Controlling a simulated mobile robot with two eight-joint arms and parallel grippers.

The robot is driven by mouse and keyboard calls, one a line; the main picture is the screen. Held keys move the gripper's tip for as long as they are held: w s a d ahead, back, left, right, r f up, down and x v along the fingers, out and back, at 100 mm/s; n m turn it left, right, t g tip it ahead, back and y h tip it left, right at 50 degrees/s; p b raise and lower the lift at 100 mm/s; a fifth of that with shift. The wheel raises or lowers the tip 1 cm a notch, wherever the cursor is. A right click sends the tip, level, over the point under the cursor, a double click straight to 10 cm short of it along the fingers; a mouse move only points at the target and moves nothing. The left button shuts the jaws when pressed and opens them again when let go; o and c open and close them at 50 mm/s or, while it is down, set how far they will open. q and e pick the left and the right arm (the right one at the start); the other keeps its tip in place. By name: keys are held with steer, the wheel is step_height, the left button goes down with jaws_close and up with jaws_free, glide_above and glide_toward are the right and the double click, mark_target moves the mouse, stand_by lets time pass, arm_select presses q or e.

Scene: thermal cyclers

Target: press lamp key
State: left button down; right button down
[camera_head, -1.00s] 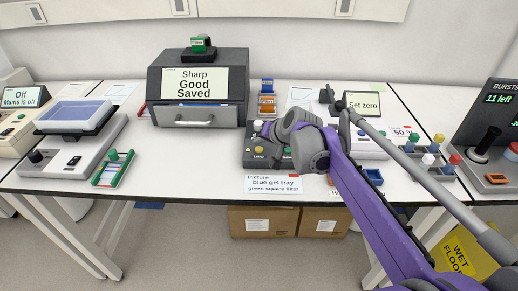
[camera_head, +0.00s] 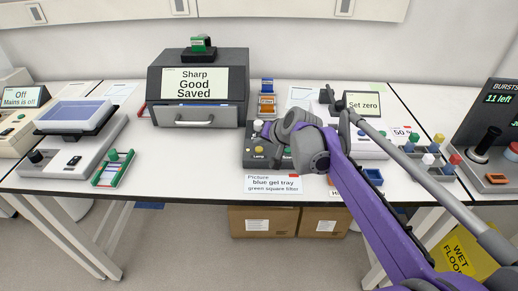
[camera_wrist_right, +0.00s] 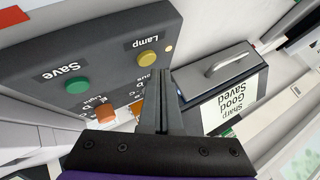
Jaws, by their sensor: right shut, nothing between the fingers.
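In the right wrist view the yellow lamp key (camera_wrist_right: 148,59) sits on a dark control panel (camera_wrist_right: 85,40), under the label "Lamp". A small pale dot is beside it. The green "Save" key (camera_wrist_right: 76,86) and an orange key (camera_wrist_right: 106,112) are on the same panel. My right gripper (camera_wrist_right: 161,76) is shut and empty, its tips close to the lamp key; I cannot tell whether they touch the panel. In the head view the panel (camera_head: 249,163) is partly hidden by my right arm, with the lamp key (camera_head: 258,149) visible. My left gripper is not in view.
The imager (camera_head: 197,85) with a drawer and a screen reading "Sharp Good Saved" stands behind the panel, to its left. A card (camera_head: 272,184) reading "blue gel tray, green square filter" is in front. Coloured blocks (camera_head: 428,158) stand right.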

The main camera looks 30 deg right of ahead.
mark_target(260, 153)
steer(key=shift+f, duration=0.4)
steer(key=shift+f, duration=0.4)
stand_by(0.4)
steer(key=shift+r, duration=0.1)
steer(key=shift+r+p, duration=0.6)
steer(key=shift+r, duration=0.15)
step_height(260, 153, up, 5)
steer(key=p, duration=0.4)
stand_by(0.5)
steer(key=shift+a, duration=0.1)
stand_by(0.4)
